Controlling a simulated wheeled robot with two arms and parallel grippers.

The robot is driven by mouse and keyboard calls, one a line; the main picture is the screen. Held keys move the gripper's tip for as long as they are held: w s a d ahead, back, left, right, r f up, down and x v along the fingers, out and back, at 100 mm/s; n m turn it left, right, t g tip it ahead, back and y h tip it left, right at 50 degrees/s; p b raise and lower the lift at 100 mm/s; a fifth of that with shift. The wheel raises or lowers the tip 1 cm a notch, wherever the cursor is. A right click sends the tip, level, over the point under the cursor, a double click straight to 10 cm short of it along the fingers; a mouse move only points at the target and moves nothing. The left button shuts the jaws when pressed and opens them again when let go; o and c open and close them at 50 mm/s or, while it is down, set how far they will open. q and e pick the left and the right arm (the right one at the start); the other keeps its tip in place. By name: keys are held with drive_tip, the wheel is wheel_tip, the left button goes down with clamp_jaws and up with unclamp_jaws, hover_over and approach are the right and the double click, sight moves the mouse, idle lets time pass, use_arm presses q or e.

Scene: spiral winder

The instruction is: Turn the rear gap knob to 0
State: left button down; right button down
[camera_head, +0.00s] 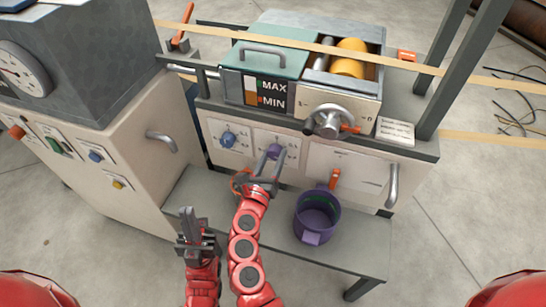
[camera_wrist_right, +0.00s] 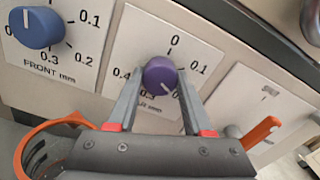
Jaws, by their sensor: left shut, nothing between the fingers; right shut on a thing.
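The rear gap knob (camera_wrist_right: 160,74) is purple, on a white dial plate with 0 at the top. Its pale mark points down and to the right, away from the 0. In the head view the knob (camera_head: 275,151) sits on the machine's front panel. My right gripper (camera_wrist_right: 160,78) has one finger on each side of the knob and is shut on it; in the head view it (camera_head: 271,160) reaches up to the panel. The fingers and knob partly hide the lower dial labels. My left gripper (camera_head: 187,222) is shut and empty, low and left of the panel.
The blue front gap knob (camera_wrist_right: 37,27) is close on the left; it also shows in the head view (camera_head: 228,139). A purple container (camera_head: 316,216) stands on the grey shelf (camera_head: 353,248), with an orange lever (camera_head: 335,178) above. A grey cabinet (camera_head: 90,75) stands left.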

drive_tip(key=shift+d+n, duration=0.1)
drive_tip(key=shift+n, duration=0.6)
drive_tip(key=n, duration=0.1)
drive_tip(key=n+p, duration=0.1)
drive_tip(key=shift+r+n, duration=0.2)
drive_tip(key=shift+n, duration=0.1)
drive_tip(key=n+p, duration=0.1)
drive_tip(key=n, duration=0.1)
drive_tip(key=shift+n+p, duration=0.35)
drive_tip(key=shift+n, duration=0.05)
drive_tip(key=n+p, duration=0.2)
drive_tip(key=n, duration=0.1)
drive_tip(key=shift+n+p, duration=0.3)
drive_tip(key=shift+p, duration=0.05)
drive_tip(key=n+p, duration=0.2)
drive_tip(key=n, duration=0.1)
drive_tip(key=shift+n+p, duration=0.3)
drive_tip(key=shift+p, duration=0.1)
drive_tip(key=n+p, duration=0.3)
drive_tip(key=shift+r+n, duration=0.15)
drive_tip(key=shift+n, duration=0.15)
drive_tip(key=n+p, duration=0.2)
drive_tip(key=n, duration=0.1)
drive_tip(key=shift+f+n+p, duration=0.25)
drive_tip(key=shift+n+p, duration=0.65)
drive_tip(key=shift+n, duration=0.3)
